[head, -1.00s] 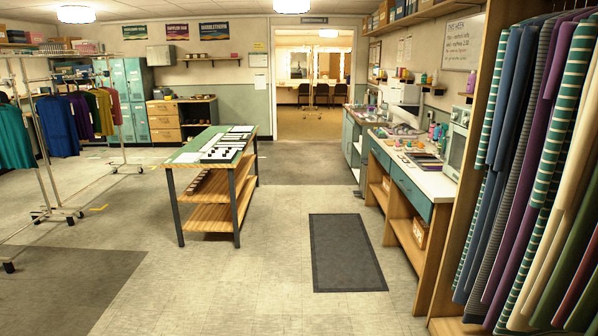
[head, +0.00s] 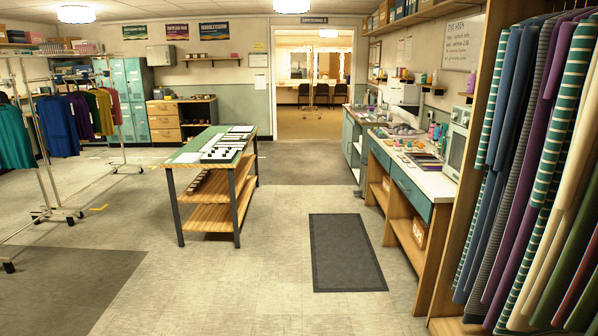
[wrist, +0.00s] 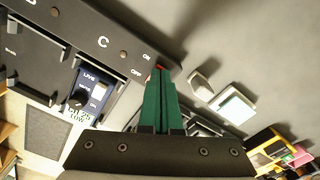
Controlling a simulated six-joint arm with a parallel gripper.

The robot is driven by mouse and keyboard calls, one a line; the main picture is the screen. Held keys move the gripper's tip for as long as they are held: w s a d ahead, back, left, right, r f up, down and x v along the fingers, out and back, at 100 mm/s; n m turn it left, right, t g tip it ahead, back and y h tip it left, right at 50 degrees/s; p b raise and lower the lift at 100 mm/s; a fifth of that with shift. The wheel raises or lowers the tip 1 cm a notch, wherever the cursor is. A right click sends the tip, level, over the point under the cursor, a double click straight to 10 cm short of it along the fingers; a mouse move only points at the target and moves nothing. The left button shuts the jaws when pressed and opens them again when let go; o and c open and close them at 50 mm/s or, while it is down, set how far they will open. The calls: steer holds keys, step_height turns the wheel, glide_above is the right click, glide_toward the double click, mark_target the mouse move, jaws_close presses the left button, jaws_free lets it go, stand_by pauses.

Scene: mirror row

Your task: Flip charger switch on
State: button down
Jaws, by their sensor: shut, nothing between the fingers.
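The charger (wrist: 122,25) is a dark bar at the upper left of the wrist view, with bays lettered B and C. The words ON and OFF are printed at its right end. A small red part (wrist: 161,67), which looks like the switch, shows beside these words, right at my fingertips. My gripper (wrist: 160,77) has green fingers, shut together with nothing between them. The tips partly hide the red part, so I cannot tell its position or whether they touch it. A blue pack (wrist: 88,88) with a black knob and a LIVE label sits by bay C.
A pale block and a white-green item (wrist: 232,107) lie on the grey surface right of my fingers. Yellow and pink items (wrist: 285,150) are at lower right. In the head view, a cluttered counter (head: 437,182) stands at right and a worktable (head: 187,157) at centre-left.

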steer(key=shift+r, duration=3.45)
steer(key=d+r+m, duration=0.5)
steer(key=d+r, duration=0.2)
steer(key=d, duration=0.4)
steer(key=s+d+r+m+y, duration=0.1)
steer(key=s+d+r+m, duration=0.3)
steer(key=s+d+m, duration=0.2)
steer(key=shift+s+d+m+y, duration=0.35)
steer(key=shift+s+d, duration=0.5)
steer(key=shift+d, duration=0.35)
